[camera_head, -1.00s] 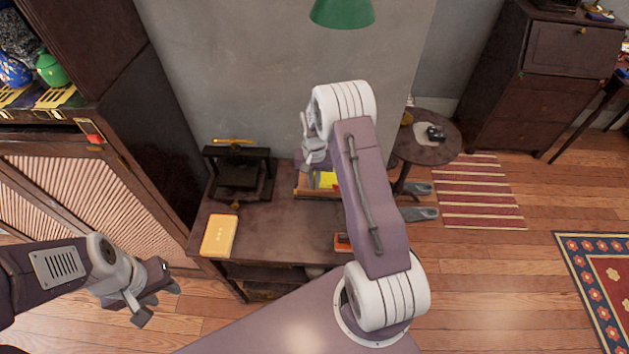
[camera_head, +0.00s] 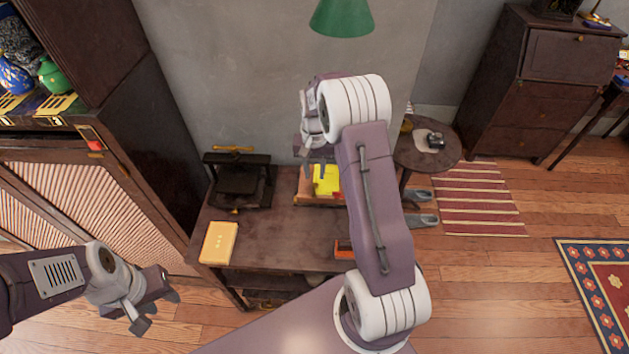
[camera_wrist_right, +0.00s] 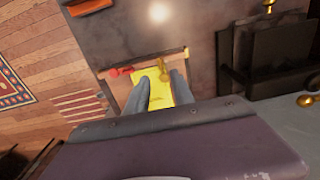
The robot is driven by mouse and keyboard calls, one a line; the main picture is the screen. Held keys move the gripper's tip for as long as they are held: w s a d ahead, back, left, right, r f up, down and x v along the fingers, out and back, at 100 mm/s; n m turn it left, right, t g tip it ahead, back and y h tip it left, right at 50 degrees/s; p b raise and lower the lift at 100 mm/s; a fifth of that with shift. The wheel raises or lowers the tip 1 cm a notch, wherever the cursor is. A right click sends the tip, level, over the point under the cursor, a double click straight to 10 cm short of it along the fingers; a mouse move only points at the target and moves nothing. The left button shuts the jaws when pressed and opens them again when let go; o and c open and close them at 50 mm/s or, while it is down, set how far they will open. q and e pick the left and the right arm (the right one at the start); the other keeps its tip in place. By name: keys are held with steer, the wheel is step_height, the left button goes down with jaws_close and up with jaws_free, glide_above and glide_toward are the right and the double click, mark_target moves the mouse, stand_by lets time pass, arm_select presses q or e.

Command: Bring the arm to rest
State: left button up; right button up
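My right arm (camera_head: 378,200) is bent and raised in front of the grey wall. Its gripper (camera_head: 321,172) hangs above the back of the dark table (camera_head: 275,235). In the right wrist view the two fingers (camera_wrist_right: 160,90) are apart, with a yellow item (camera_wrist_right: 152,88) seen beyond and between them. That item also shows in the head view (camera_head: 326,181), in a shallow wooden tray on the table; no grip on it shows. My left gripper (camera_head: 158,308) is low at the left, in front of the slatted cabinet, its fingers apart and empty.
A dark press-like device (camera_head: 238,180) and a yellow box (camera_head: 218,243) stand on the table's left part. A green lamp shade (camera_head: 342,18) hangs above my right arm. A small round table (camera_head: 428,155) stands to the right. Open wooden floor lies at the right.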

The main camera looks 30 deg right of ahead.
steer(key=shift+r, duration=0.35)
steer(key=s+a+r+n+t, duration=0.1)
steer(key=s+a+r+n, duration=0.1)
steer(key=s+a+r, duration=0.6)
steer(key=s+a+f+n, duration=0.2)
steer(key=s+f+n, duration=0.2)
steer(key=s, duration=0.6)
steer(key=shift+s+a+f, duration=0.35)
steer(key=shift+s+f, duration=0.05)
steer(key=shift+f, duration=0.15)
